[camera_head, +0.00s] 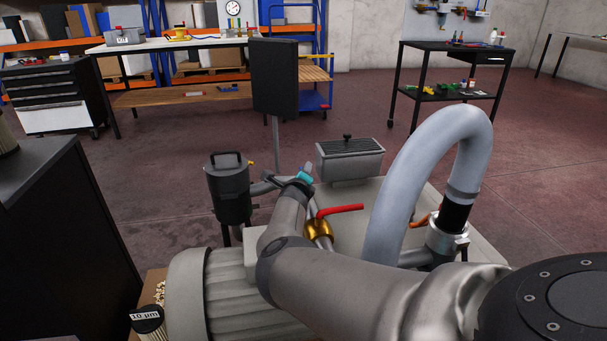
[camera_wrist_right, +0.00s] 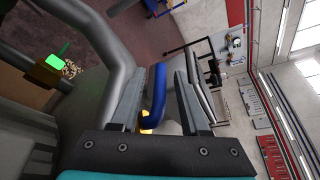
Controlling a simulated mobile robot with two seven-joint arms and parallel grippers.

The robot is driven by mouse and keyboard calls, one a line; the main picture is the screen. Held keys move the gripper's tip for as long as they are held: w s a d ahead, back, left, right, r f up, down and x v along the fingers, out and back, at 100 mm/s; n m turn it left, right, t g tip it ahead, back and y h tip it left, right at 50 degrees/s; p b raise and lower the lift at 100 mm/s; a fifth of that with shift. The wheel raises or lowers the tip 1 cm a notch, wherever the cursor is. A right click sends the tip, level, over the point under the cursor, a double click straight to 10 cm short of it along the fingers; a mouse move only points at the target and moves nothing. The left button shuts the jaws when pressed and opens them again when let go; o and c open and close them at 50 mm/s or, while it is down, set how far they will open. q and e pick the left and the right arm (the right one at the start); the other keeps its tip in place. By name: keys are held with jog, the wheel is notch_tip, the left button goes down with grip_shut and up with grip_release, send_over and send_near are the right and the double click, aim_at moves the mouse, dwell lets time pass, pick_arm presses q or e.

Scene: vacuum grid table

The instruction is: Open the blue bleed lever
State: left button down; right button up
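The blue bleed lever (camera_wrist_right: 156,92) shows in the right wrist view, between the two grey fingers of my right gripper (camera_wrist_right: 158,78). The fingers stand apart with a visible gap, wider on the right side, so the gripper looks open around the lever. A small yellow brass part (camera_wrist_right: 146,122) shows at the lever's lower end. In the head view my right arm reaches in from the right and bends up to its teal wrist part; its fingers are mostly hidden there. The blue lever cannot be made out in the head view. My left gripper is not in view.
A red lever (camera_head: 341,210) on a brass valve (camera_head: 318,231) sits close to my right forearm. A thick grey hose (camera_head: 452,125) arches at the right. A dark canister (camera_head: 228,188) and a grey finned box (camera_head: 350,160) stand beyond. A black screen (camera_head: 274,77) rises behind.

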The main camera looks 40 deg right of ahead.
grip_shut()
dwell(1.2)
